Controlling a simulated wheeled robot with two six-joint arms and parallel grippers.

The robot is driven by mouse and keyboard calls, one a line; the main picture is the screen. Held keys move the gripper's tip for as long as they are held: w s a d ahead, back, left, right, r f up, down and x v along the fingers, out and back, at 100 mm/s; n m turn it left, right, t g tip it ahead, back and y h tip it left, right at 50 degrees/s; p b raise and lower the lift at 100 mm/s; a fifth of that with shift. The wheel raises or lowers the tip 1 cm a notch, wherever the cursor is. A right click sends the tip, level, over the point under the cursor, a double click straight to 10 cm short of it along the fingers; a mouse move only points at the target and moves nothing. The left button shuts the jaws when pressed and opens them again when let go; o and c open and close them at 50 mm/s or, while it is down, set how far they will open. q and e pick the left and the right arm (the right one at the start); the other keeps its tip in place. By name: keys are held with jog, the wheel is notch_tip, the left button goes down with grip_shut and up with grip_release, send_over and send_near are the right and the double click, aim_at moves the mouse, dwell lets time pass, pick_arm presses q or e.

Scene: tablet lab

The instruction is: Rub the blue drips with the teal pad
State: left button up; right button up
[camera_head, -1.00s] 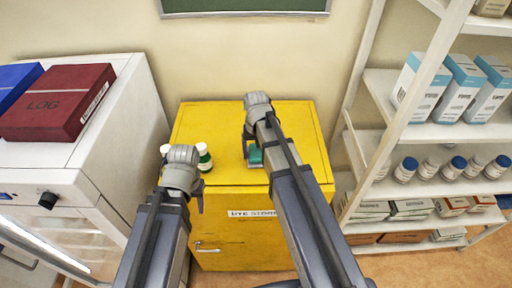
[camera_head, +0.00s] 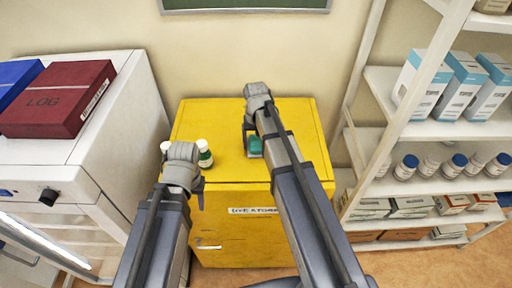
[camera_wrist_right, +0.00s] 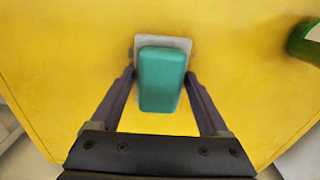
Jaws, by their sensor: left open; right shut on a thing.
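The teal pad (camera_wrist_right: 161,80) is a rounded block between the fingers of my right gripper (camera_wrist_right: 160,75), which is shut on it. It also shows in the head view (camera_head: 255,146), over the yellow cabinet top. A pale grey plate (camera_wrist_right: 184,43) shows around the pad's far end; I cannot tell whether it belongs to the pad. I cannot tell whether the pad touches the cabinet. My left gripper (camera_head: 190,186) is open and empty by the cabinet's front left corner. No blue drips are visible; my arms and the pad hide part of the top.
The yellow cabinet (camera_head: 295,140) has a mostly clear top. Two white-capped bottles, one green (camera_head: 205,155) and one partly hidden (camera_head: 165,146), stand at its left. A white shelf unit (camera_head: 400,134) is at right, and a white bench unit (camera_head: 130,120) at left.

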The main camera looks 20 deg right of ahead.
jog(key=shift+w, duration=0.2)
jog(key=shift+w+d+f, duration=0.1)
jog(key=shift+w+d, duration=0.15)
jog(key=shift+w, duration=0.6)
jog(key=shift+w+d, duration=0.25)
jog(key=shift+w, duration=0.6)
jog(key=shift+w+d, duration=0.1)
jog(key=shift+w, duration=0.05)
jog(key=shift+s+a+f, duration=0.1)
jog(key=shift+s+a, duration=0.1)
jog(key=shift+s, duration=0.5)
jog(key=shift+s+a+r, duration=0.1)
jog(key=shift+s+a, duration=0.1)
jog(key=shift+s, duration=0.5)
jog(key=shift+s+a+f, duration=0.1)
jog(key=shift+s+a, duration=0.1)
jog(key=shift+s, duration=0.5)
